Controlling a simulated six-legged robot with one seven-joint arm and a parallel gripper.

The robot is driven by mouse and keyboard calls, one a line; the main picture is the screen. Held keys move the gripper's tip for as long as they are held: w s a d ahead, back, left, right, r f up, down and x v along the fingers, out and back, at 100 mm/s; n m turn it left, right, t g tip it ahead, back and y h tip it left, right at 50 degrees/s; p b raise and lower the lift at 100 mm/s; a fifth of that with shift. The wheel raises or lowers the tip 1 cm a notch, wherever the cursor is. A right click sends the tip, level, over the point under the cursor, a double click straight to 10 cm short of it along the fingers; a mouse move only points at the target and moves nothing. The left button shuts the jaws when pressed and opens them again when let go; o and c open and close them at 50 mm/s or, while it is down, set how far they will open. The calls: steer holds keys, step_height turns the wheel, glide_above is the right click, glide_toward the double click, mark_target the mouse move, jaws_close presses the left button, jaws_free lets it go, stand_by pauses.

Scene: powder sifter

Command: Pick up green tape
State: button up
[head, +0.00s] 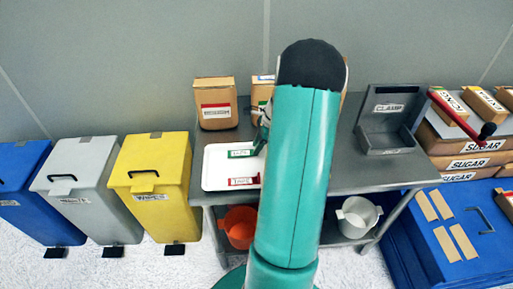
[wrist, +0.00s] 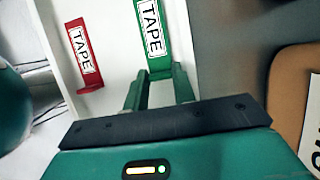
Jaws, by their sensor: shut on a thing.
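The green tape (wrist: 151,36) has a white "TAPE" label and is at the top of the wrist view. In the head view the green tape (head: 241,153) is on the white tray (head: 216,170). My gripper (wrist: 158,80) is shut on the near end of the green tape, with one finger on each side. The tape still appears to be over the tray; whether it touches the tray I cannot tell. In the head view my arm hides most of the gripper.
A red tape (wrist: 84,58) lies on the tray left of the green one. Cardboard boxes (head: 216,103) stand behind the tray on the metal table (head: 345,175). A grey clamp box (head: 388,120) is at the right. Orange (head: 239,226) and white (head: 358,216) buckets sit below.

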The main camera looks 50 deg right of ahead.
steer(key=s+a+r, duration=0.6)
steer(key=a+r, duration=0.5)
steer(key=a, duration=0.1)
steer(key=shift+s+a+r, duration=0.15)
steer(key=shift+s+r, duration=0.15)
steer(key=shift+s, duration=0.1)
